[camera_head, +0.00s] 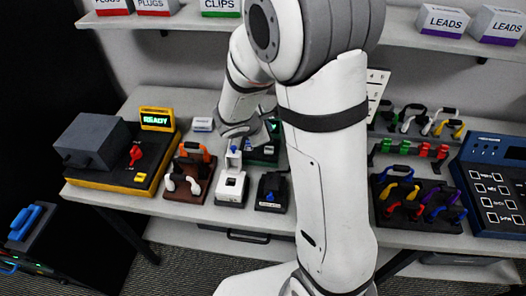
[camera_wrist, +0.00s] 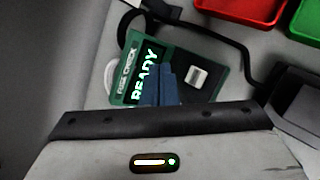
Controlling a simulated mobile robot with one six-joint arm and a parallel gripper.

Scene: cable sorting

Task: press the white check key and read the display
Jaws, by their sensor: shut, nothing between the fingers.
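The green check box (camera_wrist: 123,97) lies on the grey table in the wrist view, labelled as a fuse check. Its lit display (camera_wrist: 146,72) reads READY in pale green letters. The white check key (camera_wrist: 197,76) is on the box, right of the display. My gripper (camera_wrist: 158,72) is shut and empty, its dark blue fingers over the box between the display and the key. The fingers hide part of the box; whether they touch it I cannot tell. In the head view, the green box (camera_head: 268,154) is mostly behind my arm.
A black cable (camera_wrist: 215,37) runs around the box, near a red bin (camera_wrist: 238,8) and a green bin (camera_wrist: 309,18). In the head view, a yellow tester (camera_head: 149,165) also reads READY. A white device (camera_head: 231,187) and black device (camera_head: 271,192) stand in front; cable racks (camera_head: 418,200) stand right.

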